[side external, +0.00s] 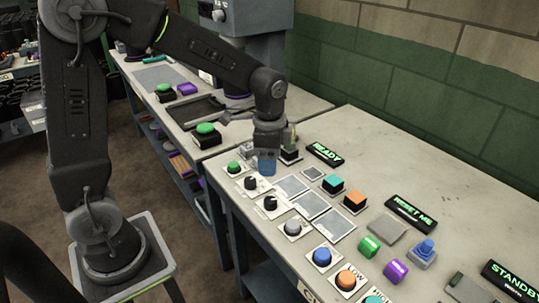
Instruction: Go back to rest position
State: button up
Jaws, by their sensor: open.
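My gripper (269,150) points down over the left end of the front bench (400,165), beside the green button (234,167). It is open, though the gap between its fingers is hard to make out at this size. A small blue piece (266,167) shows just under it. I cannot tell whether the two touch, or whether that piece stands on the bench. My arm reaches across from the left, bent at the elbow, and hides part of the back bench.
A green wall (400,100) stands behind. Bare benchtop lies toward the wall.

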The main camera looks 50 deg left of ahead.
jog(key=shift+r, duration=0.35)
jog(key=s+r+n+t, duration=0.2)
jog(key=s+r+n, duration=0.2)
jog(key=s, duration=0.4)
jog(key=s+d+r+n+t, duration=0.1)
jog(key=s+r+n+t, duration=0.2)
jog(key=s, duration=0.4)
notch_tip(320, 180, up, 2)
jog(key=shift+s+d+n+t, duration=0.3)
jog(key=shift+s+n, duration=0.1)
jog(key=shift+n, duration=0.5)
